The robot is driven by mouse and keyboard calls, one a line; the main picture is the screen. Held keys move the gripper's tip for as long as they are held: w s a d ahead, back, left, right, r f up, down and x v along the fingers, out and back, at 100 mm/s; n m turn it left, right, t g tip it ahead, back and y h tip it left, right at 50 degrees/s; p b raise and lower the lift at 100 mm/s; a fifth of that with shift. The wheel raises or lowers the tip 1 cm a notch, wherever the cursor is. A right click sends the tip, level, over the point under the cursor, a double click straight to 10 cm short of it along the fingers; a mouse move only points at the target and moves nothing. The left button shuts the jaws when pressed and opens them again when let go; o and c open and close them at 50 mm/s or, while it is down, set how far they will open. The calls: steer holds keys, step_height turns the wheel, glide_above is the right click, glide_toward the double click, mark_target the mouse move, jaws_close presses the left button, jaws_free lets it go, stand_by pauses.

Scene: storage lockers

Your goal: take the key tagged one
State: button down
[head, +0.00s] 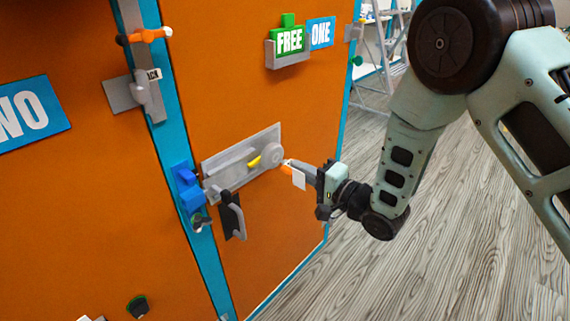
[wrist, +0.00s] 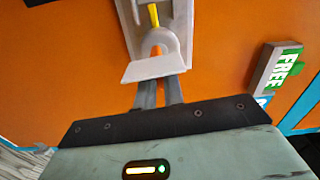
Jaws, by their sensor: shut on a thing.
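My gripper (head: 304,168) is at the right end of a grey lock plate (head: 215,170) on the orange locker door. It is shut on a small orange-and-grey key (head: 287,170) at the round lock boss (head: 272,153). A pale tag (head: 299,180) hangs from the key; its writing cannot be read. In the wrist view the two fingers (wrist: 159,93) pinch together just behind the pale tag (wrist: 154,68), and the tag hides the grip itself. How far the key sits in the lock cannot be told. A yellow piece (head: 254,161) shows on the plate.
A green FREE sign (head: 289,40) sits in a grey holder beside a blue ONE sign (head: 321,33). A blue latch (head: 190,190) and a black-and-grey handle (head: 232,216) are left of and below the plate. An orange item (head: 150,35) hangs upper left.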

steer(key=shift+v, duration=2.35)
